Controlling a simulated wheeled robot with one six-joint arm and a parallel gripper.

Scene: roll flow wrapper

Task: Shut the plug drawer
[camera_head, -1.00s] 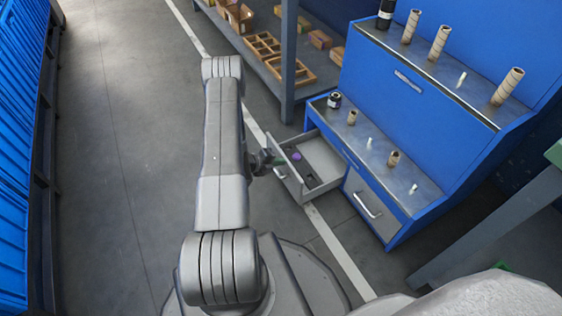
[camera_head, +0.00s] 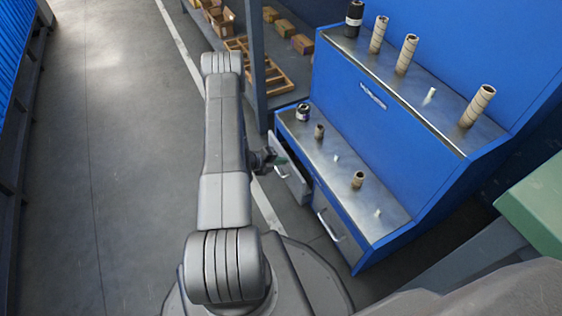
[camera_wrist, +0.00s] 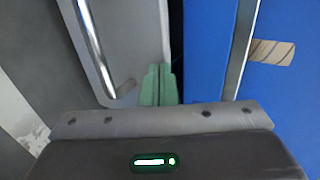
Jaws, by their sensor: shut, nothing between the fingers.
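The plug drawer (camera_head: 291,178) is the grey-fronted left drawer of the blue cabinet (camera_head: 345,215). It stands out only a little, and its inside is mostly hidden in the head view. In the wrist view its grey front (camera_wrist: 135,35) and bar handle (camera_wrist: 95,45) fill the upper left, with a narrow dark gap between it and the blue cabinet side. My gripper (camera_head: 277,158) is at the drawer front, by its upper edge. In the wrist view the green fingertips (camera_wrist: 158,85) are together and empty, over the drawer front's edge; I cannot tell whether they touch it.
A second drawer (camera_head: 331,226) to the right is shut. Cardboard tubes and a dark jar (camera_head: 303,113) stand on the cabinet's lower ledge. A shelf post (camera_head: 257,65) rises behind my arm. A green-topped table (camera_head: 535,205) is at the right. The floor at left is clear.

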